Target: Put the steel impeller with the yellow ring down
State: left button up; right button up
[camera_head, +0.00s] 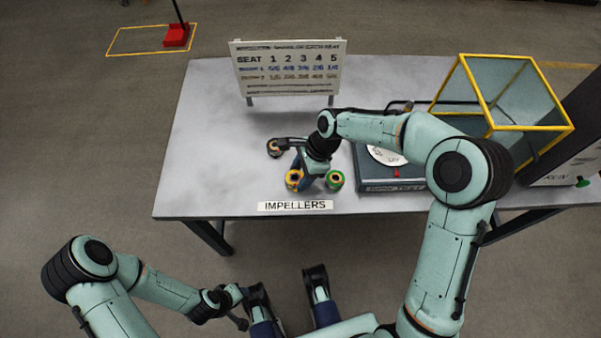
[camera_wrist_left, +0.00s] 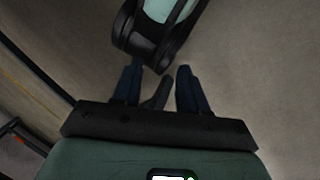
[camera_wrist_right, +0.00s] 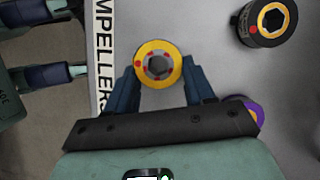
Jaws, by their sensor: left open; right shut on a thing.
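The steel impeller with the yellow ring (camera_wrist_right: 158,65) shows in the right wrist view between the two fingers of my right gripper (camera_wrist_right: 162,92), which is shut on it. In the head view the impeller (camera_head: 294,179) is near the table's front edge, just behind the IMPELLERS label. Whether its underside touches the table cannot be told. My left gripper (camera_wrist_left: 160,88) is open and empty, over the floor in front of the table.
A green-ringed impeller (camera_head: 335,180) stands right of the gripper. A dark impeller (camera_head: 275,147) stands behind left; a purple-ringed one (camera_wrist_right: 256,107) is partly hidden. The seat board (camera_head: 290,70) stands at the back, the test unit (camera_head: 385,183) right. The table's left part is bare.

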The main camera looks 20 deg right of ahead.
jog(key=shift+f, duration=0.1)
jog(key=o, duration=1.3)
pick_arm(q)
jog(key=s+d+r+g+p, duration=0.1)
jog(key=s+d+r+p, duration=0.1)
jog(key=s+r+p, duration=0.1)
jog(key=shift+s+r+g+h, duration=0.3)
jog(key=shift+s+r, duration=0.05)
jog(key=shift+s, duration=0.3)
pick_arm(e)
jog(key=v, duration=1.2)
pick_arm(q)
jog(key=shift+s, duration=0.1)
pick_arm(e)
jog(key=shift+s, duration=0.1)
